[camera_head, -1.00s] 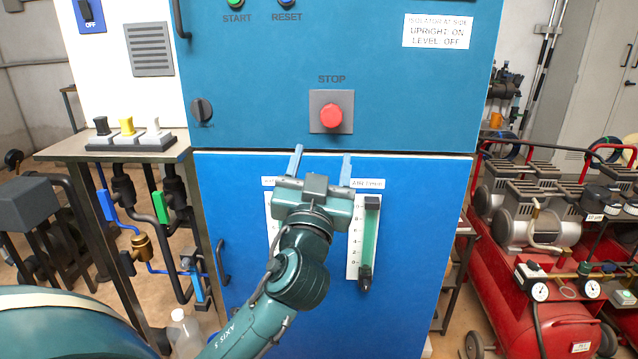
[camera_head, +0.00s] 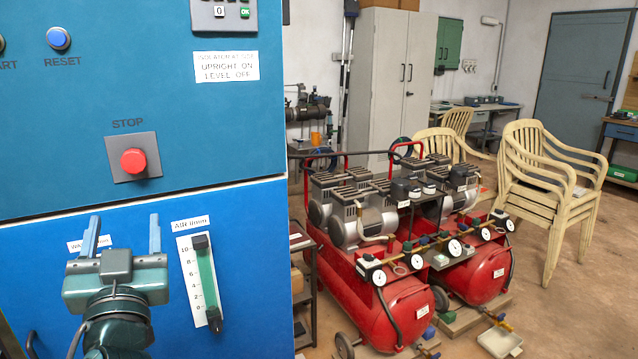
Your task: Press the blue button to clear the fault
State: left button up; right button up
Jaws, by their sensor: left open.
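The blue button (camera_head: 58,38) is a round blue cap in a metal ring, labelled RESET, at the upper left of the blue panel (camera_head: 130,90). My left gripper (camera_head: 125,234) is open and empty, its two fingers pointing up in front of the lower blue door. It is below and a little right of the blue button, well apart from it. The red STOP button (camera_head: 133,161) on its grey plate lies between them in height. My right gripper is not in the view.
A keypad (camera_head: 222,13) and a white isolator label (camera_head: 225,66) are on the panel's upper right. A green-tubed air gauge (camera_head: 205,280) is right of my gripper. Red compressors (camera_head: 395,305) and stacked cream chairs (camera_head: 545,185) stand to the right, with bare floor in front of the chairs.

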aim_at(57, 37)
jog(key=k+l, duration=0.3)
jog(key=k, duration=0.15)
jog(key=k+l, duration=0.3)
jog(key=k, duration=0.1)
